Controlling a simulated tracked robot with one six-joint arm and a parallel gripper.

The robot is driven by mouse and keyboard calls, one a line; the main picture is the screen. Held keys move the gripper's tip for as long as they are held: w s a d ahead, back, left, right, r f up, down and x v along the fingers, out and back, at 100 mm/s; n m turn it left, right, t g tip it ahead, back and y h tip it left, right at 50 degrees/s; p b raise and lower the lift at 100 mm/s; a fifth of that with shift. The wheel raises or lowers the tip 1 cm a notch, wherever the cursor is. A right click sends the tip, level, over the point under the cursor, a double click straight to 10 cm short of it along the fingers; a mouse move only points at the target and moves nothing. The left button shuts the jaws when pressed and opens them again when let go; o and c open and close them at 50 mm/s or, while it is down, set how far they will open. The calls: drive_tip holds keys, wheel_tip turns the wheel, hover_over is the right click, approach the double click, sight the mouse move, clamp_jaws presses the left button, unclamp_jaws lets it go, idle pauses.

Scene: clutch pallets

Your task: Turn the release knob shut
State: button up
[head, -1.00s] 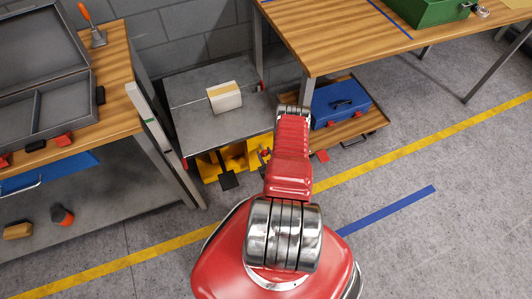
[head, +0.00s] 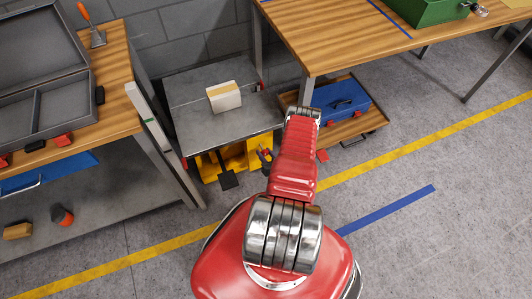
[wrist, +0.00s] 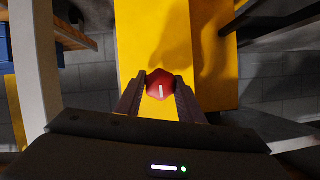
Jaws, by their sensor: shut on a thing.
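The release knob (wrist: 160,80) is red and faceted, with a short white mark pointing down in the wrist view. It sits on the face of a yellow body (wrist: 138,40). My gripper (wrist: 161,90) has one dark finger on each side of the knob and is shut on it. In the head view, the yellow body (head: 233,157) stands low beneath a grey steel platform (head: 190,100). My gripper is small and dark at its right side there, and the knob is too small to make out clearly.
A cream box (head: 224,97) lies on the platform. A workbench with an open grey case (head: 45,108) stands at left. A blue toolbox (head: 340,101) sits on a low wooden shelf at right, under another bench.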

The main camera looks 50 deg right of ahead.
drive_tip(key=shift+s+d, duration=0.1)
drive_tip(key=shift+d, duration=0.15)
drive_tip(key=o, duration=0.8)
drive_tip(key=shift+o, duration=1.3)
drive_tip(key=shift+a, duration=0.1)
drive_tip(key=v, duration=1.3)
drive_tip(key=shift+s, duration=0.35)
drive_tip(key=shift+a, duration=0.1)
